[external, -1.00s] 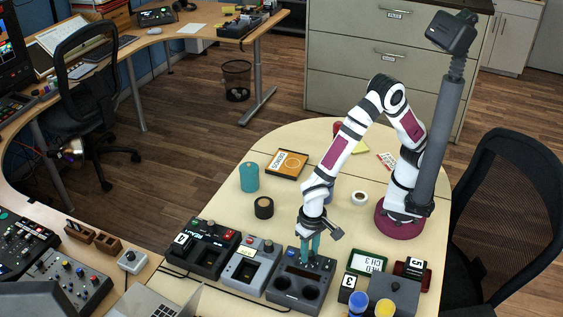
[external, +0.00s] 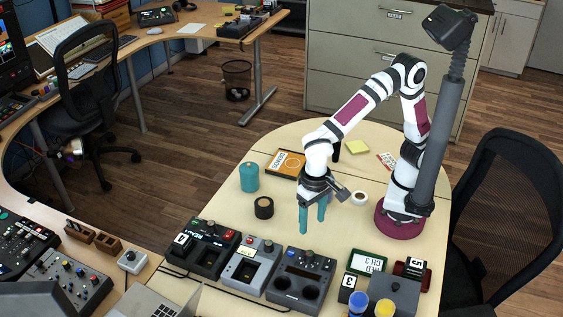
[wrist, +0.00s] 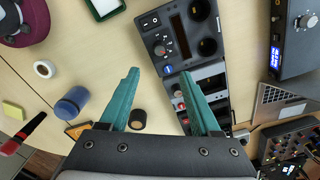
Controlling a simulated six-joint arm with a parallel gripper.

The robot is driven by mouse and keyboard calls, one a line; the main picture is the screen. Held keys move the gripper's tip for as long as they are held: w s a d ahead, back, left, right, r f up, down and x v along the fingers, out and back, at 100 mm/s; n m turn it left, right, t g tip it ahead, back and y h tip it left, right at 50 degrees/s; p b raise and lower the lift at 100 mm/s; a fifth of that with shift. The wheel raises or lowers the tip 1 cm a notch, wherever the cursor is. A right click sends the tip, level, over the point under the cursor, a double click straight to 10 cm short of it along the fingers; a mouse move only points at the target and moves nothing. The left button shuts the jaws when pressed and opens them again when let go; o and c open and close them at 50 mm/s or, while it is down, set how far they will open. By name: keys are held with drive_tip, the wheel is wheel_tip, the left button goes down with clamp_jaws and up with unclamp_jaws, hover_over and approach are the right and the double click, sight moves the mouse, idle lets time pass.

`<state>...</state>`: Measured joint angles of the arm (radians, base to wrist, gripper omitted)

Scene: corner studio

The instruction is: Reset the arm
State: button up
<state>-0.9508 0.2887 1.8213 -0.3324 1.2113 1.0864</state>
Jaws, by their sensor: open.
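My gripper (external: 312,218) is open and empty, with two teal fingers pointing down above the table. It hangs behind the row of dark control boxes and clear of them. In the wrist view my gripper (wrist: 163,108) has its fingers spread wide with nothing between them. The nearest box, a dark unit with knobs and two round wells (external: 290,281), stands on the table below and in front of the gripper; it also shows in the wrist view (wrist: 182,52). My arm stands bent on its maroon base at the right of the table.
The table between is clear.

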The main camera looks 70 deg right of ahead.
wheel_tip(320, 180, up, 3)
drive_tip(key=shift+f, duration=0.1)
drive_tip(key=shift+d, duration=0.1)
